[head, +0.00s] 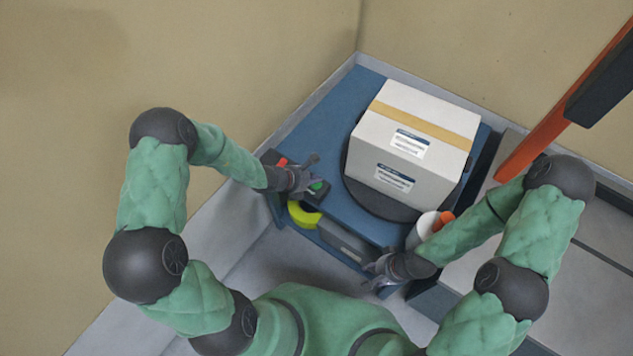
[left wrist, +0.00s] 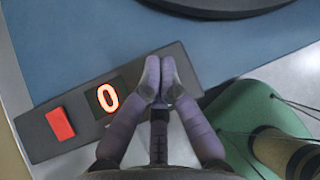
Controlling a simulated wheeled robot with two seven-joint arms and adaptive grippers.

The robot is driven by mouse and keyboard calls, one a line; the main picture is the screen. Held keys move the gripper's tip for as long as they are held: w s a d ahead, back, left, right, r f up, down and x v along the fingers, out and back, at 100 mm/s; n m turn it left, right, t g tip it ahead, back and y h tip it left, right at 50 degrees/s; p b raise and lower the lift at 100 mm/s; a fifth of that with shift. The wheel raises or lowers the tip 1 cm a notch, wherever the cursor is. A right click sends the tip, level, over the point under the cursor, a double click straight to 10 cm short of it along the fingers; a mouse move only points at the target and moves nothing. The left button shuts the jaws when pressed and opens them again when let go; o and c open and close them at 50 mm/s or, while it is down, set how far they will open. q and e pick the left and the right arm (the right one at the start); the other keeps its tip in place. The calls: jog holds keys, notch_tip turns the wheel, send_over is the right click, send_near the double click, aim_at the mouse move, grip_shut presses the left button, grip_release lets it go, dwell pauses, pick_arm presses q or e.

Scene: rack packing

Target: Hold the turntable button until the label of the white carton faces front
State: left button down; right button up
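The white carton (head: 412,145) stands on the black turntable (head: 380,202) with tan tape across its top. One label (head: 409,143) is on its top and another label (head: 394,178) is on the side facing me. My left gripper (left wrist: 160,72) is shut, with its fingertips together over the dark button panel (left wrist: 45,142). The panel has a red button (left wrist: 60,123) and a display (left wrist: 107,97) reading 0. A green button (head: 317,185) shows beside the left gripper in the head view. Contact with it is unclear. My right gripper (head: 378,268) is low at the table's front; its fingers are unclear.
The blue table (head: 340,105) stands in a corner between tan walls. A yellow-green curved item (head: 303,214) lies at its front left edge. A white cylinder (head: 422,230) with an orange item stands near my right gripper. An orange post (head: 560,110) rises at the right.

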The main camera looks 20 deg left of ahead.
aim_at(315, 185)
pick_arm(q)
jog(key=shift+r, duration=0.1)
jog(key=shift+r+p, duration=2)
jog(key=shift+r, duration=0.55)
jog(key=shift+f, duration=0.1)
